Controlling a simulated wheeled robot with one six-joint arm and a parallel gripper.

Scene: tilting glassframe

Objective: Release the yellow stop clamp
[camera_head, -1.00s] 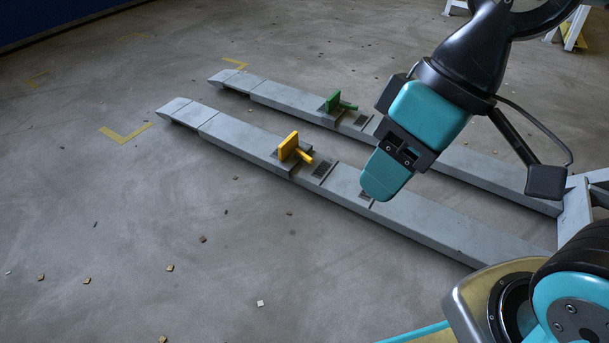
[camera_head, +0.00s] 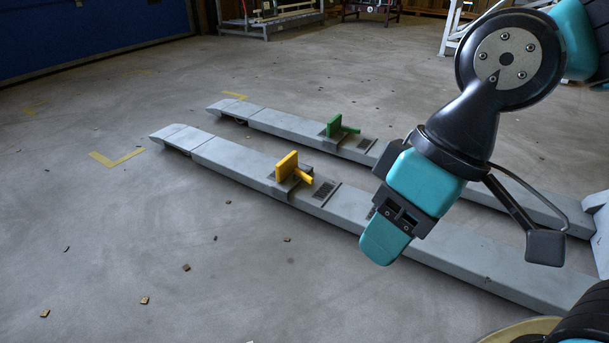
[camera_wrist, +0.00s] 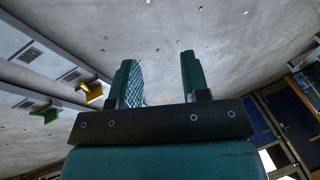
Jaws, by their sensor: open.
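The yellow stop clamp (camera_head: 288,166) stands on the nearer grey rail (camera_head: 240,165), with its flat plate upright and a short handle pointing right. It also shows in the wrist view (camera_wrist: 93,93), to the left of the fingers. My gripper (camera_head: 380,240) is to the right of the clamp and apart from it, in front of the nearer rail in the head view. In the wrist view the two teal fingers (camera_wrist: 158,80) are spread with nothing between them. One finger hides much of the other in the head view.
A green clamp (camera_head: 335,126) stands on the farther grey rail (camera_head: 290,125), and also shows in the wrist view (camera_wrist: 44,115). Dark grated patches lie on the rails beside the clamps. The floor at left is open, with small scattered chips and yellow corner marks (camera_head: 115,158).

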